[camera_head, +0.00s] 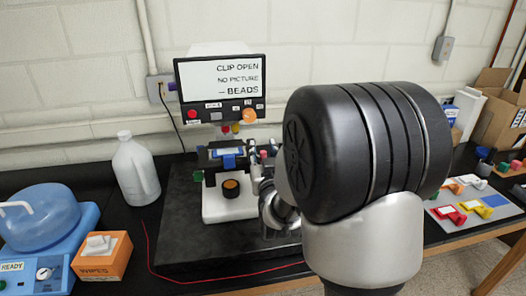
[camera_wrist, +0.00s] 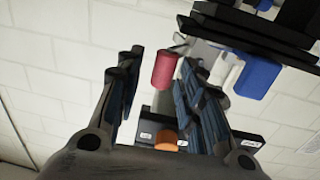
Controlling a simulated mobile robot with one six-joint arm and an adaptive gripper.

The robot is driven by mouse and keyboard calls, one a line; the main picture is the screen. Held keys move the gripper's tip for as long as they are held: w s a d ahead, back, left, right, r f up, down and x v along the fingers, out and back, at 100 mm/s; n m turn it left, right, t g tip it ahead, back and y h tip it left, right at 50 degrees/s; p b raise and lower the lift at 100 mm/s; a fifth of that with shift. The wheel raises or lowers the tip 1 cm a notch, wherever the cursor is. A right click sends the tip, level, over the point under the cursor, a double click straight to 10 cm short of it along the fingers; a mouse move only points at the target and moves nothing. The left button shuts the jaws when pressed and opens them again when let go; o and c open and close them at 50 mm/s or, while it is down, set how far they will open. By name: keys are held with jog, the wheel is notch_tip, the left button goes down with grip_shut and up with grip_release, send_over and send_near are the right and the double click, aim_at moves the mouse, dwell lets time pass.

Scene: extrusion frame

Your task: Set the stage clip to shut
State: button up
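The screen (camera_head: 222,78) reads "CLIP OPEN", "NO PICTURE" and "BEADS". Below it stands a microscope-like device with a white base (camera_head: 230,207), a dark stage area and a blue part (camera_head: 229,160). A small red piece (camera_head: 264,154) shows at its right side. My gripper (camera_wrist: 158,65) is open, its fingers apart. In the wrist view a red cylinder (camera_wrist: 165,70) appears between the fingertips, with no clear contact. A white piece (camera_wrist: 224,70) and a blue block (camera_wrist: 257,77) are right of it. I cannot tell which piece is the clip. My arm hides the device's right side.
A white jug (camera_head: 136,170), an orange wipes box (camera_head: 102,256) and a blue water-bath-like unit (camera_head: 45,225) stand at left. A red cord (camera_head: 200,280) runs along the bench front. A tray (camera_head: 470,228) with coloured pieces and cardboard boxes (camera_head: 497,105) are at right.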

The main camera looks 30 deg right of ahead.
grip_shut()
jog(key=shift+d+n+y+b, duration=0.2)
jog(key=shift+n+y+b, duration=0.1)
jog(key=shift+y+b, duration=0.15)
dwell(0.3)
jog(key=shift+w+d+f+n+t+y+b, duration=0.15)
jog(key=shift+d+n+t+y+b, duration=0.2)
jog(key=shift+n+y+b, duration=0.45)
jog(key=n+y+p, duration=0.1)
jog(key=n+y, duration=0.1)
jog(key=y, duration=0.1)
jog(key=w+d+n+y+p, duration=0.1)
jog(key=n+y, duration=0.1)
jog(key=y, duration=0.1)
jog(key=n+y+p, duration=0.1)
jog(key=y, duration=0.3)
jog(key=shift+w+d+r+n, duration=0.25)
jog(key=shift+d+r+n, duration=0.05)
jog(key=shift+d+n, duration=0.1)
jog(key=n+g+y+p, duration=0.2)
jog(key=w+n+g+y+p, duration=0.1)
jog(key=n+g+y+p, duration=0.1)
jog(key=y, duration=0.1)
jog(key=shift+w+d+f, duration=0.1)
jog(key=shift+w+d, duration=0.05)
jog(key=shift+w, duration=0.05)
jog(key=shift+y, duration=0.25)
jog(key=shift+o, duration=0.5)
grip_release()
